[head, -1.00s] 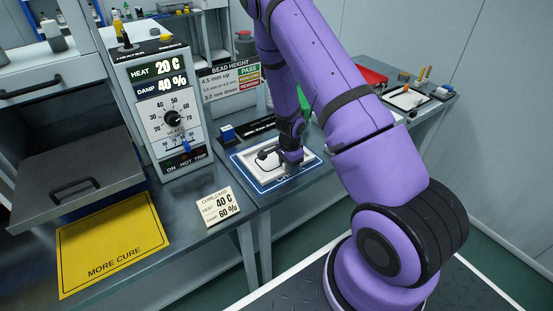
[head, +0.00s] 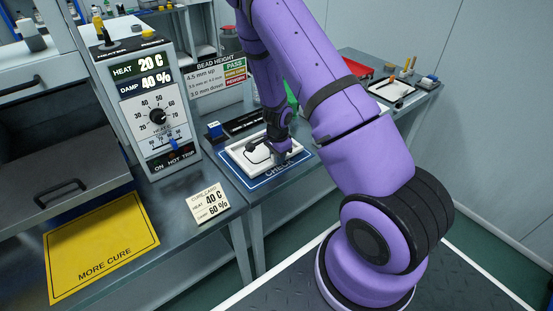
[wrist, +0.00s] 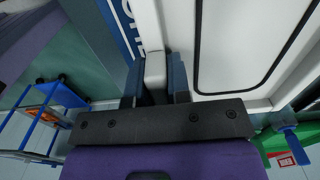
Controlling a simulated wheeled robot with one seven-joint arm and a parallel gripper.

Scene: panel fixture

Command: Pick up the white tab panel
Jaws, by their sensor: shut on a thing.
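The white tab panel (head: 237,156) is a pale rectangular frame with a thin black loop on its face. It lies over the blue CHECK mat (head: 253,184) on the bench; whether it touches the mat is hard to tell. My gripper (head: 281,158) comes down at its near right side. In the wrist view my gripper (wrist: 155,75) has its two dark fingers on either side of the panel's white tab (wrist: 155,62), shut on it. The panel's face (wrist: 235,45) and black line fill the upper right there.
A heater box (head: 150,105) and a cure card (head: 208,205) stand left of the mat. A yellow MORE CURE mat (head: 100,250) lies at front left. Behind are the bead height sign (head: 217,80) and a dark block (head: 245,122). A tray (head: 392,90) is far right.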

